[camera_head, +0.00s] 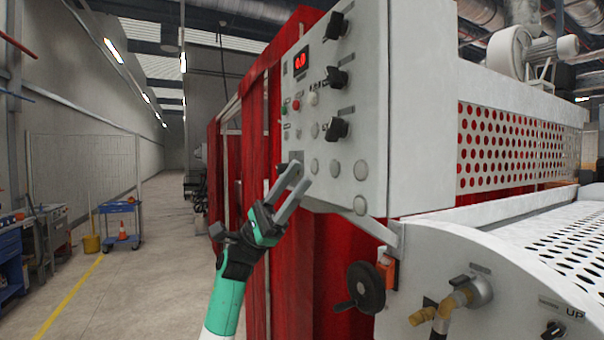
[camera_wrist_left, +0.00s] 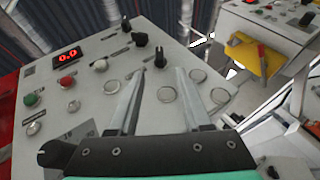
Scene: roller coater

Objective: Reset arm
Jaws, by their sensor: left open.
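My left gripper (camera_head: 292,184) is raised in front of the lower left part of a white control panel (camera_head: 362,100). Its two grey fingers are apart, with nothing between them. In the left wrist view the fingers (camera_wrist_left: 158,95) point at the panel face (camera_wrist_left: 95,85), over its round blank covers. I cannot tell whether the fingertips touch the panel. The panel carries a red display (camera_head: 301,60) reading 0.0, black knobs (camera_head: 336,79), and small green, red and white buttons. My right gripper is in neither view.
Red curtains (camera_head: 335,265) hang behind and below my left arm. The white machine (camera_head: 480,270) with a black handwheel (camera_head: 366,287) and brass fittings stands at the right. The floor between is clear.

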